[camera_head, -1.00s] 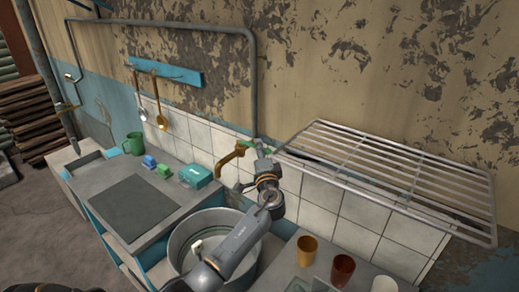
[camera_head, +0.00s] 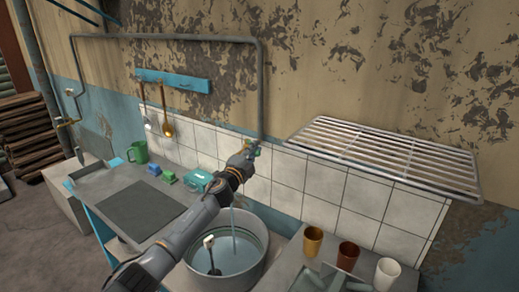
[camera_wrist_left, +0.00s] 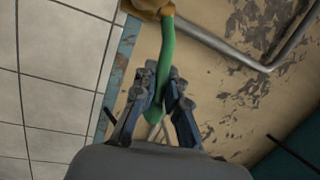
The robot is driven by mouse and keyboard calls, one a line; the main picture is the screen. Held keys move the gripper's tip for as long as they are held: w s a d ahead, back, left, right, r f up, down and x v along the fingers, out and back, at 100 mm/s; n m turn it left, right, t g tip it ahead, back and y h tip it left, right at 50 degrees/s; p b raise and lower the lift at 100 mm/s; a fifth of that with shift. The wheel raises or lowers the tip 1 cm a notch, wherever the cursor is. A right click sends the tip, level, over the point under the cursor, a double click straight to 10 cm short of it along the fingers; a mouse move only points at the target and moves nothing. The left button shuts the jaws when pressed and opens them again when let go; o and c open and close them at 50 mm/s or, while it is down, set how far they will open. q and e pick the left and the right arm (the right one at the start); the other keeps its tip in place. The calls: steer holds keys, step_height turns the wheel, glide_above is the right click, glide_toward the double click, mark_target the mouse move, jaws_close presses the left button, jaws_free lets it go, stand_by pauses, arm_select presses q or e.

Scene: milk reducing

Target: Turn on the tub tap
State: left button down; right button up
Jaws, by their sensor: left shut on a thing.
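The tub tap has a green lever handle (camera_wrist_left: 166,55) on a brass body (camera_wrist_left: 148,7), seen in the left wrist view. My left gripper (camera_wrist_left: 160,88) has its two fingers on either side of the green handle and is shut on it. In the head view, my left gripper (camera_head: 247,158) is at the tap by the tiled wall, and my arm hides most of the tap. A thin stream of water (camera_head: 233,225) falls into the round metal tub (camera_head: 262,262), which has water in it. My right gripper is not seen.
A wire rack (camera_head: 385,155) juts from the wall to the right of the tap. An orange cup (camera_head: 313,241), a brown cup (camera_head: 347,256) and a white cup (camera_head: 386,274) stand on the right counter. A teal box (camera_head: 197,180) stands left of the tub.

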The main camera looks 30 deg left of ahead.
arm_select(q)
steer(key=shift+s+a+m+h, duration=0.2)
steer(key=shift+m+h, duration=0.2)
steer(key=shift+h, duration=0.1)
steer(key=shift+s+a+r+m+h, duration=0.15)
steer(key=shift+m+h, duration=0.1)
steer(key=shift+h, duration=0.25)
steer(key=shift+s+a+r+m+h, duration=0.1)
steer(key=shift+m+h, duration=0.15)
steer(key=shift+h, duration=0.25)
steer(key=c, duration=1.6)
jaws_free()
steer(key=shift+c, duration=0.2)
steer(key=o, duration=0.3)
steer(key=shift+w+d+f, duration=0.1)
steer(key=shift+f, duration=0.15)
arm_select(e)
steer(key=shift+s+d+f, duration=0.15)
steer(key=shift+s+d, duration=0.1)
arm_select(q)
steer(key=s+f, duration=0.1)
steer(key=s, duration=1)
steer(key=shift+s+f, duration=0.3)
steer(key=shift+s, duration=0.1)
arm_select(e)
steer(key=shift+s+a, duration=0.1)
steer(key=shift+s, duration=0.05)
